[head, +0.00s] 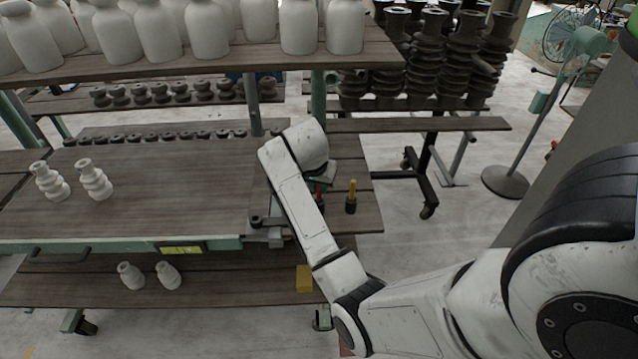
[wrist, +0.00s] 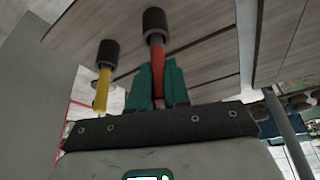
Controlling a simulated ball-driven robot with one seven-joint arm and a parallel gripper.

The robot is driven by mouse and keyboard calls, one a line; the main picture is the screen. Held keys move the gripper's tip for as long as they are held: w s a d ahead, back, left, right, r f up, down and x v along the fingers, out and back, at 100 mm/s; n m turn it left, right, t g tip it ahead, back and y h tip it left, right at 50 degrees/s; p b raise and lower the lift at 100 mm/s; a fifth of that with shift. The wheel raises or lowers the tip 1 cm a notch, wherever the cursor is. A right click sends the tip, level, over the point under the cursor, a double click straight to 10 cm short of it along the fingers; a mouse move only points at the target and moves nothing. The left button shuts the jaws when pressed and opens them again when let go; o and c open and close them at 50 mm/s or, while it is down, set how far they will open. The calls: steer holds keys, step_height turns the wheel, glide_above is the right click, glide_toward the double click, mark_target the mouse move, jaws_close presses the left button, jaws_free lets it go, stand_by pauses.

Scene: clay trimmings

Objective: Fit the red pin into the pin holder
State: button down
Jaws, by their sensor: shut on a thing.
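My gripper (wrist: 158,70) has green fingers and is shut on the red pin (wrist: 158,55), one finger on each side. The pin's far end meets the mouth of a dark round pin holder (wrist: 154,20); I cannot tell how deep it sits. In the head view a small part of the red pin (head: 318,190) shows under my wrist, with the fingers mostly hidden by my arm. A yellow pin (head: 352,188) stands upright in a second dark holder (head: 350,206) just to the right; in the wrist view this yellow pin (wrist: 102,88) is left of my gripper.
The holders stand on a wooden plank table (head: 368,215) near its right edge. White clay vases (head: 95,180) stand at the left, and a shelf of white bottles (head: 300,25) hangs over the back. A yellow block (head: 304,279) lies on the lower shelf.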

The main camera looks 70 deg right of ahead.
steer(key=shift+f, duration=0.5)
steer(key=c, duration=1)
jaws_free()
steer(key=shift+r, duration=0.15)
steer(key=p+v, duration=0.1)
steer(key=v, duration=0.9)
steer(key=shift+a+r, duration=0.2)
steer(key=shift+r, duration=0.1)
steer(key=shift+f, duration=0.15)
